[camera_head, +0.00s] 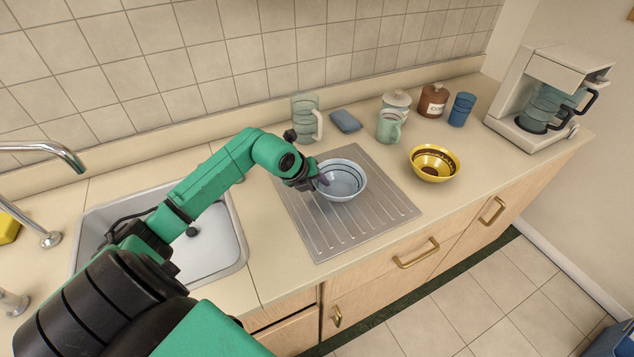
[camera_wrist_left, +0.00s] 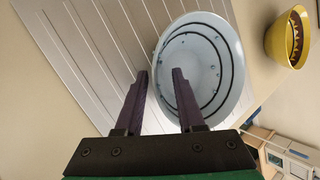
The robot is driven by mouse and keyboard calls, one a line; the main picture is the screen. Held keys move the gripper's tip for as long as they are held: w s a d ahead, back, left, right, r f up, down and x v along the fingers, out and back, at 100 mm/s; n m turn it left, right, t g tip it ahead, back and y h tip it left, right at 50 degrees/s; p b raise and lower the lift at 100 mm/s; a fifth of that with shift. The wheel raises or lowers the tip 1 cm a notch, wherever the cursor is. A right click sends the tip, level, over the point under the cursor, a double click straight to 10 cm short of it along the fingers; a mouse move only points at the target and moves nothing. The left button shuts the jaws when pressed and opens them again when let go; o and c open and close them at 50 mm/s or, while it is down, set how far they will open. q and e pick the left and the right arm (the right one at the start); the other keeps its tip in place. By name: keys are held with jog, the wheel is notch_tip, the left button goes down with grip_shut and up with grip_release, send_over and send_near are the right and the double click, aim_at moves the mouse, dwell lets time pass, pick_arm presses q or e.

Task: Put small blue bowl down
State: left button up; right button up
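The small blue bowl (camera_head: 342,181) is pale blue with dark rings inside. It appears upright on the ribbed metal drainboard (camera_head: 375,222). It also shows in the left wrist view (camera_wrist_left: 205,62). My left gripper (camera_head: 316,181) is at the bowl's left rim. In the left wrist view its two dark fingers (camera_wrist_left: 159,76) straddle the rim, one inside the bowl and one outside, with a visible gap between them. The fingers look open, not pressed on the wall. The bowl's underside is hidden. My right gripper is not in view.
A yellow bowl (camera_head: 435,163) stands right of the drainboard. The sink (camera_head: 215,245) is left; a coffee maker (camera_head: 545,95) is right.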

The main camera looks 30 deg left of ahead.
pick_arm(q)
jog(key=b+v, duration=0.3)
jog(key=v, duration=0.9)
jog(key=shift+r, duration=0.1)
